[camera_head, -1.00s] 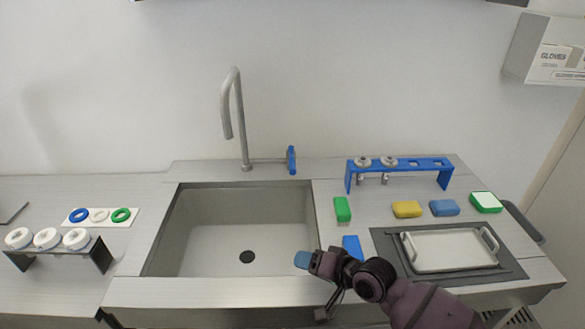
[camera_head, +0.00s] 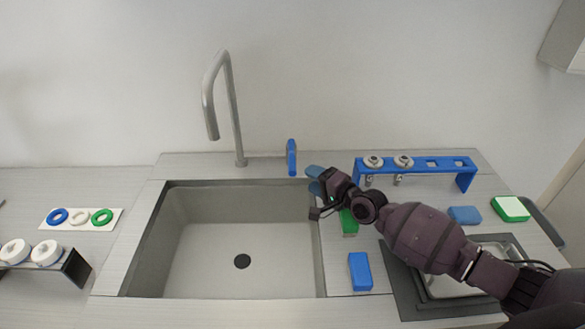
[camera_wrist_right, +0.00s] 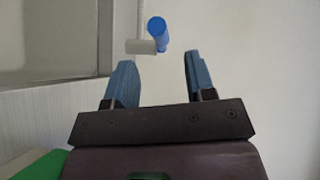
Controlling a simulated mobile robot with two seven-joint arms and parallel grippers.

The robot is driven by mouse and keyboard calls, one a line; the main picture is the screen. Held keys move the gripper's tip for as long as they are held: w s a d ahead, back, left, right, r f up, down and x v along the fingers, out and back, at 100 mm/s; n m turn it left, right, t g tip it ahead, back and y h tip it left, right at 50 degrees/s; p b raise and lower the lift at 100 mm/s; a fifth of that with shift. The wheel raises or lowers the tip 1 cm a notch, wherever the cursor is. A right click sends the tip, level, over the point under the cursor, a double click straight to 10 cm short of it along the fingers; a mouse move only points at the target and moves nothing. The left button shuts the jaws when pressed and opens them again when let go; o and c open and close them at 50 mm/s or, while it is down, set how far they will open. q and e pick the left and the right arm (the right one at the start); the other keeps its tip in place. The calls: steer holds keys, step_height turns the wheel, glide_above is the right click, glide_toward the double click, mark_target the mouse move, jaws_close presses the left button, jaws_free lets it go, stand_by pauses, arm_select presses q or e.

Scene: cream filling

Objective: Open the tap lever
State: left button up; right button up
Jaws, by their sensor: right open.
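The blue tap lever (camera_head: 291,158) stands upright behind the sink's back right corner, to the right of the tall grey tap (camera_head: 236,110). My right gripper (camera_head: 311,179) is just in front and to the right of the lever, with its blue fingers apart and empty. In the right wrist view the lever (camera_wrist_right: 157,33) shows beyond the open fingers (camera_wrist_right: 158,75), roughly in line with the gap between them, and does not touch them. A grey stub (camera_wrist_right: 140,46) sits beside the lever. My left gripper is not in view.
The sink (camera_head: 240,240) is empty. A blue rack (camera_head: 440,163) with two nozzles stands to the right. A green sponge (camera_head: 349,223) lies partly under my right arm, with a blue block (camera_head: 360,271) in front of it. The white wall is close behind the tap.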

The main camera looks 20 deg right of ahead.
mark_target(292, 169)
arm_select(q)
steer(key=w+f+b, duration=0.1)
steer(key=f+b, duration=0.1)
steer(key=b, duration=0.1)
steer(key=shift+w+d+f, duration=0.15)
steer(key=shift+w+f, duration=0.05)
arm_select(e)
steer(key=x, duration=0.8)
steer(key=shift+w+a, duration=0.15)
steer(key=shift+w, duration=0.1)
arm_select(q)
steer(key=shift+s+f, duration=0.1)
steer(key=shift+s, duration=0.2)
arm_select(e)
jaws_close()
